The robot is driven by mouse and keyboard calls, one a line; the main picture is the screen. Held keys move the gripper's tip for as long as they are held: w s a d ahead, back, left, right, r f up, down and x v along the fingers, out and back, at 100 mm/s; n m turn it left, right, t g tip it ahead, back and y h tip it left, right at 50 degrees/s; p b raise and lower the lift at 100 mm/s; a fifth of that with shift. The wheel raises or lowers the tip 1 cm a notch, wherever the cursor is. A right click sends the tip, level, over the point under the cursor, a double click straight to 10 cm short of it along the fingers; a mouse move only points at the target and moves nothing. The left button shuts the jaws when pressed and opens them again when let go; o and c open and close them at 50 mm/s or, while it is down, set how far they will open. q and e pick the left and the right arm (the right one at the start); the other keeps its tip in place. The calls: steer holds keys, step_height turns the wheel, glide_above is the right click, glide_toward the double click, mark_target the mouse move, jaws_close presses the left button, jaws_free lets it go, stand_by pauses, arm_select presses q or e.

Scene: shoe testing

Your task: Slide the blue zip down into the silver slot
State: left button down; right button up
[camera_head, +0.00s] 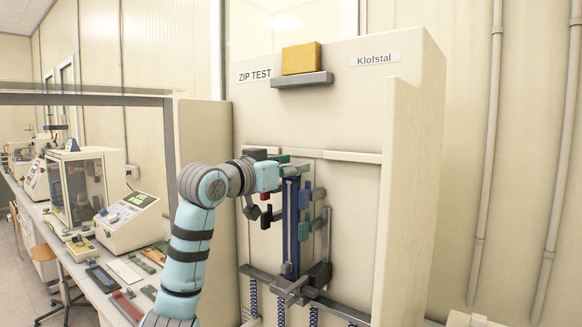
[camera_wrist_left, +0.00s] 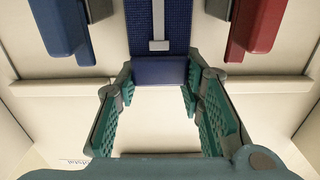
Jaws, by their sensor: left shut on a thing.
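The blue zip shows as a dark blue block (camera_wrist_left: 160,72) in the left wrist view, at the end of a blue woven strip with a silver line along its middle. My left gripper (camera_wrist_left: 161,75) is shut on this block, with one green padded finger on each side. In the head view my left gripper (camera_head: 291,167) is at the top of the upright blue strip (camera_head: 291,225) on the zip tester. Which part is the silver slot is unclear; a grey metal fixture (camera_head: 298,288) stands at the strip's lower end. My right gripper is not seen.
A red block (camera_wrist_left: 258,25) and another blue block (camera_wrist_left: 62,25) flank the strip in the wrist view. The tester's beige side wall (camera_head: 405,200) stands to the right. A yellow block (camera_head: 301,58) rests on a shelf above. A bench with instruments is at left.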

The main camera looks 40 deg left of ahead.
arm_select(q)
steer(key=shift+f, duration=0.4)
steer(key=c, duration=1.1)
jaws_free()
steer(key=shift+o, duration=0.5)
steer(key=shift+d+r, duration=0.1)
steer(key=shift+d, duration=0.15)
steer(key=shift+a, duration=0.1)
steer(key=shift+s, duration=0.2)
steer(key=s, duration=0.7)
steer(key=shift+d, duration=0.2)
steer(key=shift+s+a, duration=0.1)
